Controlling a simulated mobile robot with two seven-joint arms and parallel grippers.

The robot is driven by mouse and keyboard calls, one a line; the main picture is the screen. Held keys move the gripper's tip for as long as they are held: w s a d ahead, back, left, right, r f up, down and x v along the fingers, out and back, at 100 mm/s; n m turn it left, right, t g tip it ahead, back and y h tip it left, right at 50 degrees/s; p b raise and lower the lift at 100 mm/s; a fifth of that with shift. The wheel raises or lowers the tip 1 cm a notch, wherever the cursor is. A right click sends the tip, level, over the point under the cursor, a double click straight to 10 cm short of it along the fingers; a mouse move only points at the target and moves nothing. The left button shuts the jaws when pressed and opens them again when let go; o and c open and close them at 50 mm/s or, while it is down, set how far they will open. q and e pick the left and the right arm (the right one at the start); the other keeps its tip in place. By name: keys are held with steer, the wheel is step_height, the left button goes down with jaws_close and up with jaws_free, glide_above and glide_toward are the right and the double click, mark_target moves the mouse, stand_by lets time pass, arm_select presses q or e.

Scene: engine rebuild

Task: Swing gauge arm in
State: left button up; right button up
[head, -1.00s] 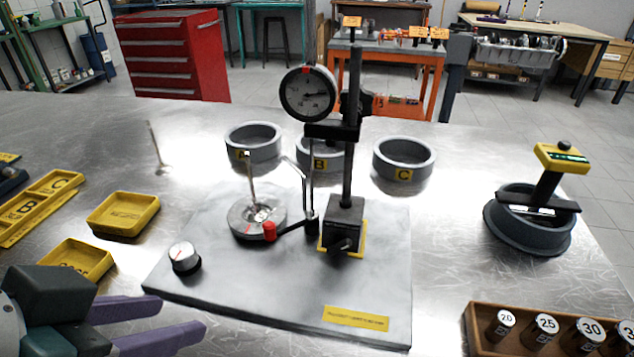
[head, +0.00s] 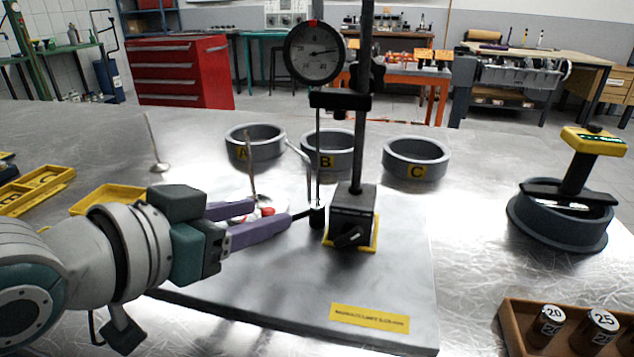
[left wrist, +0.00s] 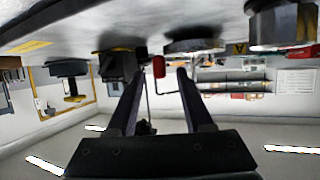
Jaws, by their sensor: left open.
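The gauge arm is a dark rod (head: 301,215) with a red knob (head: 267,211), low beside the gauge stand's black base (head: 351,218). The dial gauge (head: 314,53) sits high on the post. My left gripper (head: 272,214) is open, its purple fingers reaching in from the left around the red knob. In the left wrist view, which looks upside down, the red knob (left wrist: 158,66) shows between the two fingertips (left wrist: 161,72). I cannot tell whether either finger touches it. A valve (head: 250,165) stands in the round holder, which my gripper mostly hides.
Grey rings A (head: 255,147), B (head: 329,155) and C (head: 416,163) stand behind the steel plate (head: 270,300). A dark ring with a yellow-topped tool (head: 563,213) is at right.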

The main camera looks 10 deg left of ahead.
arm_select(q)
steer(key=shift+x, duration=1.4)
jaws_close()
steer(key=shift+s+a+f, duration=0.1)
steer(key=shift+a+f, duration=0.05)
steer(key=shift+f, duration=0.05)
